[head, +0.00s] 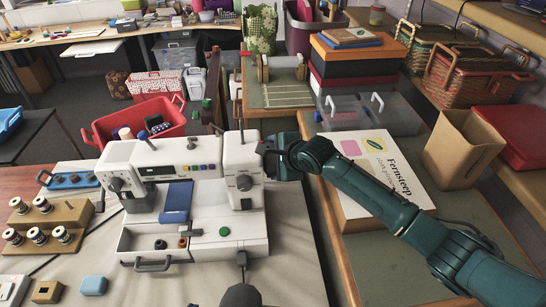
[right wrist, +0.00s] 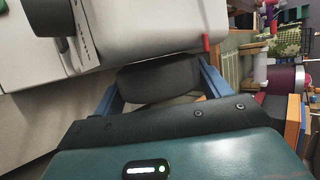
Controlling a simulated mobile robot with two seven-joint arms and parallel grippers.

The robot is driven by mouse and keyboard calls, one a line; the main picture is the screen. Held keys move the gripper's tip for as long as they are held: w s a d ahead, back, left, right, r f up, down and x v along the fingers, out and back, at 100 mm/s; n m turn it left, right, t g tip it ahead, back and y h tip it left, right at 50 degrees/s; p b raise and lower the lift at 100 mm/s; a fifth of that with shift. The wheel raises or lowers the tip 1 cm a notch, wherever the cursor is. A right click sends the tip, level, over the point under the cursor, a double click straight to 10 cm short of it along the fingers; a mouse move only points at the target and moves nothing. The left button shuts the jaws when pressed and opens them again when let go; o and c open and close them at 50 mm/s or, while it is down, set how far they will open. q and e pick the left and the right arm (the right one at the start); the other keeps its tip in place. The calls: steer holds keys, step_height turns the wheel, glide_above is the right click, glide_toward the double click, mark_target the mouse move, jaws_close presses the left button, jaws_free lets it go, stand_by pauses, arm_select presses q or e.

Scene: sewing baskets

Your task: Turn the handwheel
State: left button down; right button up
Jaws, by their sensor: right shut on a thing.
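The white sewing machine (head: 160,160) stands on the table in the middle of the head view. Its dark handwheel, on the machine's right side, is mostly hidden by my gripper there. In the right wrist view the handwheel (right wrist: 157,82) shows as a dark rounded block close to the white machine body (right wrist: 150,30). My right gripper (head: 272,160) reaches in from the right and is shut on the handwheel, with one blue finger on each side of it.
A red basket (head: 107,129) stands behind the machine. Thread spools on a wooden stand (head: 75,215) are at the left. A flat box labelled Fernsteep (head: 350,205) lies under my right arm. An open cardboard box (head: 460,150) stands farther right.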

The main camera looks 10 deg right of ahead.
steer(key=shift+f, duration=0.1)
